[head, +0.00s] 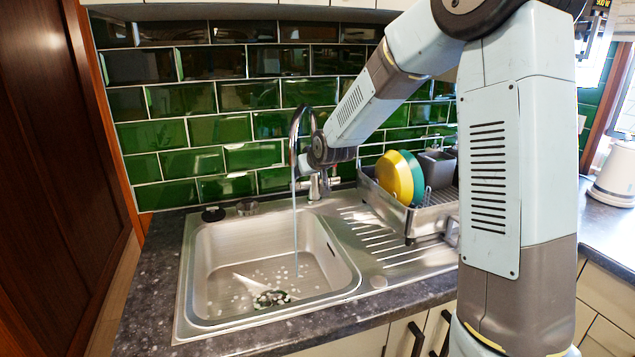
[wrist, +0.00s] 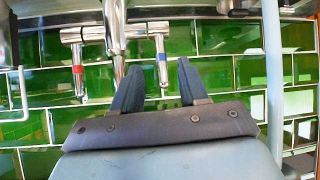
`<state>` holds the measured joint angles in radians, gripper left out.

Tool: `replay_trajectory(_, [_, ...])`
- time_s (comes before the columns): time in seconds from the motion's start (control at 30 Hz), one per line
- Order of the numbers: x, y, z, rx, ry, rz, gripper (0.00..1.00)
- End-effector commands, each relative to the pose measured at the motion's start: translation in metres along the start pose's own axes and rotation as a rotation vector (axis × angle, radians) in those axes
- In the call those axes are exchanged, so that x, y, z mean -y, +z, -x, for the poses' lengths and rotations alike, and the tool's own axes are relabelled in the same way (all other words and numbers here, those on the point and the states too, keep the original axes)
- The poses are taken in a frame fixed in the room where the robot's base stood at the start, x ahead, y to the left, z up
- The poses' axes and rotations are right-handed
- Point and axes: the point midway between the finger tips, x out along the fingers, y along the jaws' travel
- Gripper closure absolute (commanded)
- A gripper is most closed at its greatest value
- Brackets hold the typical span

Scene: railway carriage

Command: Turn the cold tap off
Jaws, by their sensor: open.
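The chrome mixer tap (head: 316,187) stands behind the sink, and a stream of water (head: 295,230) falls from its curved spout. In the wrist view the tap body (wrist: 117,38) has two levers. The cold lever (wrist: 161,47) carries a blue band and the hot lever (wrist: 77,50) a red band. My gripper (wrist: 159,64) is open. Its two dark fingers show either side of the cold lever in the picture, with nothing held; whether they touch it I cannot tell. In the head view my arm's wrist hides the gripper and part of the tap.
The steel sink (head: 212,290) has a drainer to its right. A dish rack (head: 425,215) with yellow and green plates (head: 396,178) stands there, close to my arm. Green wall tiles (head: 190,130) rise right behind the tap. A black plug (head: 213,214) lies on the sink's back rim.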

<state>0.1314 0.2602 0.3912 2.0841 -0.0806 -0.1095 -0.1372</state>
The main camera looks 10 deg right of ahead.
Motion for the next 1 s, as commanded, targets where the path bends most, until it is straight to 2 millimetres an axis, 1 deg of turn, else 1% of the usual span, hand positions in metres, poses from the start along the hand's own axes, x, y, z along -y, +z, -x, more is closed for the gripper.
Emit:
replay_trajectory(0.03, [-0.001, 0.004, 0.006, 0.0, 0.001, 0.0, 0.57])
replay_trajectory(0.2, [0.001, 0.018, 0.025, -0.001, 0.002, 0.0, 0.57])
replay_trajectory(0.5, [0.002, 0.037, 0.05, -0.001, 0.002, 0.0, 0.57])
replay_trajectory(0.7, [0.003, 0.045, 0.062, -0.002, 0.002, -0.001, 0.57])
replay_trajectory(1.0, [0.004, 0.051, 0.068, 0.0, 0.001, 0.0, 0.57])
